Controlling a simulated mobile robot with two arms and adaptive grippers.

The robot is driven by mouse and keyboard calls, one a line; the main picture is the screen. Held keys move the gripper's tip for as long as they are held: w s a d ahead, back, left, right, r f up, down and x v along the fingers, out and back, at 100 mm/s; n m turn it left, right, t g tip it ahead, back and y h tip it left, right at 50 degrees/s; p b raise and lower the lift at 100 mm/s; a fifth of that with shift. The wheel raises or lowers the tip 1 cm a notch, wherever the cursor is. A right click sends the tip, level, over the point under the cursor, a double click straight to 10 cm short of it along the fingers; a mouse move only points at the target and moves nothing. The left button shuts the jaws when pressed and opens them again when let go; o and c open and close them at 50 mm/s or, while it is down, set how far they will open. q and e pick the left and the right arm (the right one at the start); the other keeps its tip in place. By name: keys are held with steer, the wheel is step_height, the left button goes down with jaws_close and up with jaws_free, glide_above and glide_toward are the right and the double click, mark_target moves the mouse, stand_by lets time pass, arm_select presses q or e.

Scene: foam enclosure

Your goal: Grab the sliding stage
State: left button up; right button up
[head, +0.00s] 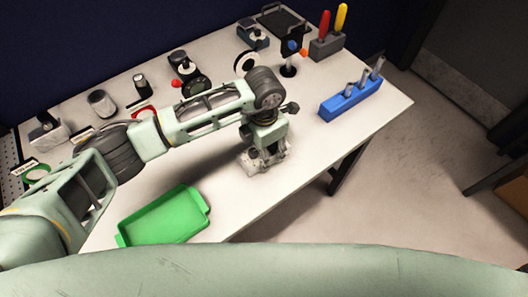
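My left arm comes in from the left and reaches over the white table, its wrist bent down. My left gripper (263,154) points down near the table's front edge, close to the tabletop. Its fingers are small and merge with grey metal parts there, so I cannot tell whether it is open or holds something. I cannot say for sure which thing is the sliding stage. A dark, block-like device (252,34) at the back and a grey block with a dark knob (47,130) at the far left both look like small mechanical stages. My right gripper is not in view.
A green tray (165,218) lies at the front left. A blue holder with metal tools (350,101) stands at the right. A grey holder with red and yellow handles (327,46) is at the back right. Several optical parts line the back. Bare tabletop lies right of my gripper.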

arm_select(q)
steer(key=c, duration=0.7)
steer(key=shift+c, duration=0.5)
steer(key=shift+w+r, duration=0.1)
